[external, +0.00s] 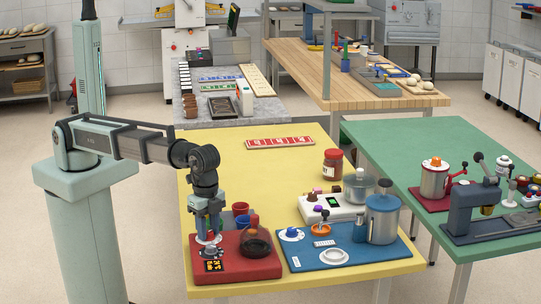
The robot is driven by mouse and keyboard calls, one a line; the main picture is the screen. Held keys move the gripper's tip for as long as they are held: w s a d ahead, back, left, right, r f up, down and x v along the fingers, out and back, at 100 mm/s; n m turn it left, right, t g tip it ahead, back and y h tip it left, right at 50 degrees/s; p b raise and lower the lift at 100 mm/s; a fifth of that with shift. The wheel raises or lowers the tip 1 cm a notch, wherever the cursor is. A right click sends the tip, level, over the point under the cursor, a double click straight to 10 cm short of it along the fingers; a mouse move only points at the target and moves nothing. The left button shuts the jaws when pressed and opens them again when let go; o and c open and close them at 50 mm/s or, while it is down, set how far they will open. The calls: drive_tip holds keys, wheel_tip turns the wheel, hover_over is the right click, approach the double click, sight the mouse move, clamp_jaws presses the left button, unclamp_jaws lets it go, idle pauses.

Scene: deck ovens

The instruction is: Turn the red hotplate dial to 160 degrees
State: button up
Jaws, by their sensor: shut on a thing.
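The red hotplate (267,267) sits at the front left of the yellow table, with a dark round plate (257,246) on its right side. A small black display panel (213,266) with yellow marks is on its front left; I cannot read its digits clearly. My gripper (208,237) points down over the left part of the hotplate and is shut on the dial there. The dial is mostly hidden by the fingers, with only a little white and red showing around them. Its pointer and angle cannot be made out.
A red cup (254,222) and a blue cup (243,221) stand close behind the hotplate. A blue station (296,262) with a blue knob, an orange part and a metal pot (382,219) is just to the right.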

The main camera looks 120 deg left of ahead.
sight(208, 232)
drive_tip(key=shift+m, duration=0.4)
drive_tip(key=o, duration=1)
wheel_tip(208, 232, up, 14)
drive_tip(key=shift+f, duration=0.1)
idle(0.3)
idle(0.3)
